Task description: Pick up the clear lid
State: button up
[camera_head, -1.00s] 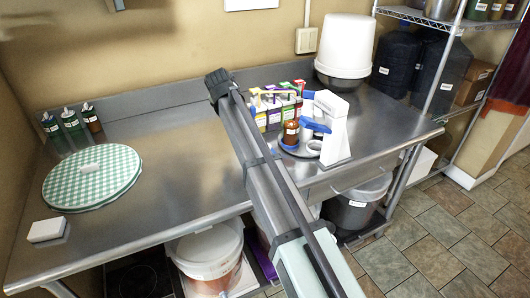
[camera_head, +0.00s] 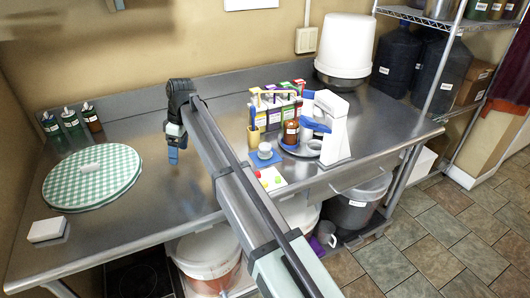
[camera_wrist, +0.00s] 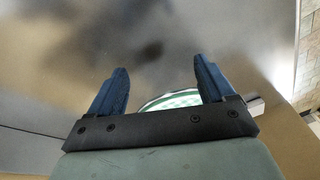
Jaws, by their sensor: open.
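I cannot make out a clear lid for certain. Part of the checkered round (camera_wrist: 172,99) shows behind the palm bar.
A white block (camera_head: 46,230) lies at the table's front left. Three small bottles (camera_head: 71,123) stand at the back left. Boxes (camera_head: 276,106), a brown bottle (camera_head: 291,132) and a white-and-blue stand (camera_head: 334,128) are at right. The table (camera_head: 165,205) under the gripper is bare. Buckets (camera_head: 203,255) stand below.

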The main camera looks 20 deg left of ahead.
jog(key=w+d+r+m+t, duration=0.1)
jog(key=w+d+r, duration=0.2)
jog(key=w+d, duration=0.75)
notch_tip(320, 180, up, 3)
jog(key=m+h, duration=0.2)
send_over(264, 146)
jog(key=shift+t, duration=0.3)
notch_tip(264, 146, down, 13)
jog(key=shift+w+f, duration=0.1)
jog(key=shift+f, duration=0.1)
jog(key=c, duration=1)
jog(key=shift+r, duration=0.1)
